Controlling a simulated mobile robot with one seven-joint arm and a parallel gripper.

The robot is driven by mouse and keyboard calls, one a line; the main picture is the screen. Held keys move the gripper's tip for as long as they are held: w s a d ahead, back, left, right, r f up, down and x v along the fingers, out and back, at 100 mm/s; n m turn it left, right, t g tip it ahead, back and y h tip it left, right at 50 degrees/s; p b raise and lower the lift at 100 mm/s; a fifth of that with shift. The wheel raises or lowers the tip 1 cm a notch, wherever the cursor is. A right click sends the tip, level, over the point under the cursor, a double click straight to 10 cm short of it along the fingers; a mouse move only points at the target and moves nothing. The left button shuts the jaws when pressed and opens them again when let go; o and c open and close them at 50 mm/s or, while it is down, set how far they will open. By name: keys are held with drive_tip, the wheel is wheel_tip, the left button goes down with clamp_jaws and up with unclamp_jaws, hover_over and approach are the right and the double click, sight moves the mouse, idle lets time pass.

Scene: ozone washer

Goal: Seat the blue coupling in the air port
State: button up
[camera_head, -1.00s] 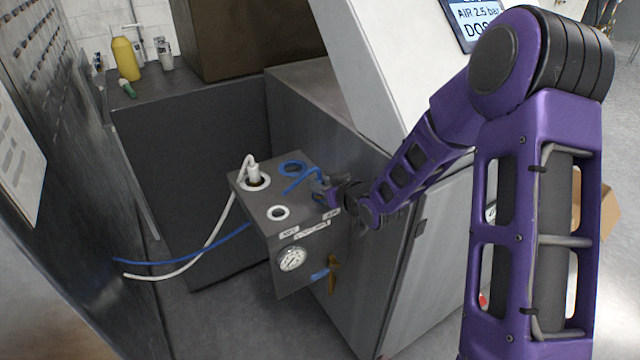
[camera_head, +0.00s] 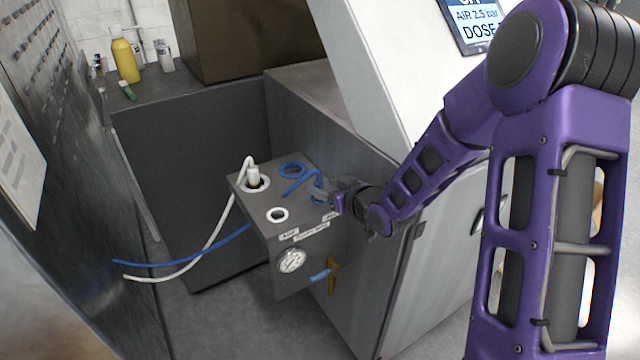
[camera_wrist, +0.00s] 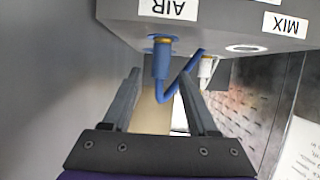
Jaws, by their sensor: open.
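The blue coupling (camera_wrist: 161,62) stands at the blue-ringed air port in the wrist view, beside the AIR label (camera_wrist: 168,8). Its brass collar meets the port, and it looks in line with it; how deep it sits is hidden. The blue hose (camera_wrist: 186,82) bends from its free end. In the head view the blue hose (camera_head: 300,184) arcs over the grey port box (camera_head: 257,211) to the coupling, mostly hidden by my gripper (camera_head: 328,198). My gripper (camera_wrist: 159,73) is open, its fingers on either side of the coupling in the picture, with gaps on both sides.
A white coupling (camera_head: 253,174) with a white hose stands in the back-left port. The white-ringed port (camera_head: 277,214) is empty, and so is the blue-ringed back port (camera_head: 293,170). A gauge (camera_head: 291,260) and blue lever (camera_head: 320,277) sit on the box front. The washer cabinet is close on the right.

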drive_tip(key=v, duration=0.9)
drive_tip(key=shift+p, duration=0.45)
